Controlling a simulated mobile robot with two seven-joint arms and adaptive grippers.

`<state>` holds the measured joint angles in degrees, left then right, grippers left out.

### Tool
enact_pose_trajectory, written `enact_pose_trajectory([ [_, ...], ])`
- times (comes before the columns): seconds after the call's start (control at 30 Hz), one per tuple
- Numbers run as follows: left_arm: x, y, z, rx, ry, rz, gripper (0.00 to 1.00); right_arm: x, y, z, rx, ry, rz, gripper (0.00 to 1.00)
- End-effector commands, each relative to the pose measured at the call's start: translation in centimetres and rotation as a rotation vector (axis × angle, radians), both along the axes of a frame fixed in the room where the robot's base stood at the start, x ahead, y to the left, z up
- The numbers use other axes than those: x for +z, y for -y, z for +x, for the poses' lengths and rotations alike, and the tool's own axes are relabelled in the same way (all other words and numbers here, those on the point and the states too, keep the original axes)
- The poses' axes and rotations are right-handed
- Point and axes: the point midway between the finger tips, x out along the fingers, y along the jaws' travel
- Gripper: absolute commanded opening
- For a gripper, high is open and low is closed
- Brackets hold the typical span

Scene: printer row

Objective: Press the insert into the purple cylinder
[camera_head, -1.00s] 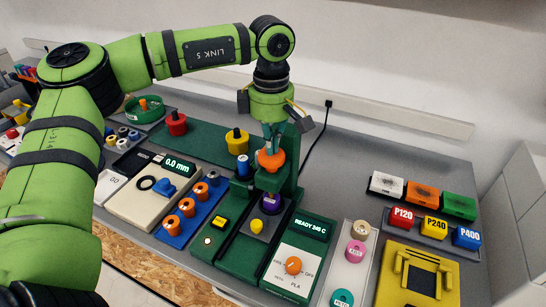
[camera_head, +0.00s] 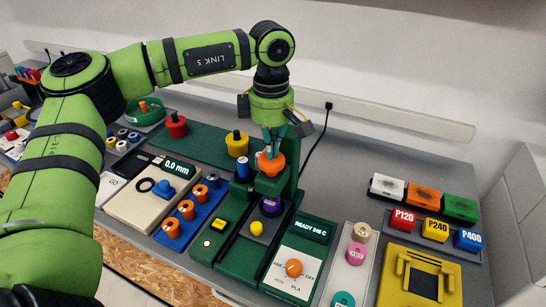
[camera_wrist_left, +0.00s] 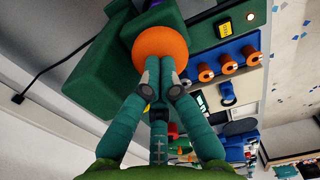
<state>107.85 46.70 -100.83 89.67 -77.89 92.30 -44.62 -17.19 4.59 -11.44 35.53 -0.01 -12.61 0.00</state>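The purple cylinder (camera_head: 270,206) sits in the green press (camera_head: 287,190), below its orange knob (camera_head: 272,166). The insert is too small to make out. In the head view my left gripper (camera_head: 270,152) points down onto the knob. In the left wrist view its fingertips (camera_wrist_left: 162,78) are together against the orange knob (camera_wrist_left: 160,45), not around it. The purple cylinder is not clear in that view. My right gripper is in neither view.
A green control box (camera_head: 302,258) reading "READY 245 C" stands in front right of the press. A blue tray (camera_head: 190,221) with orange spools and a beige gauge (camera_head: 140,206) are left. A yellow fixture (camera_head: 410,280) is right. A yellow cylinder (camera_head: 236,144) stands behind left.

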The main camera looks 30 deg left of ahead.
Motion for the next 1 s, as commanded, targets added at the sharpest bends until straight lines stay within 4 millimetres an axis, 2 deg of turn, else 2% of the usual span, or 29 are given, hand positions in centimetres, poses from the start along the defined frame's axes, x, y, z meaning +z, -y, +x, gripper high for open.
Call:
enact_pose_trajectory([
  [1.0, -0.88, 0.0, -0.15, -0.001, -0.008, 0.002, 0.0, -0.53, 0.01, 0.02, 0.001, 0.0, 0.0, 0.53],
])
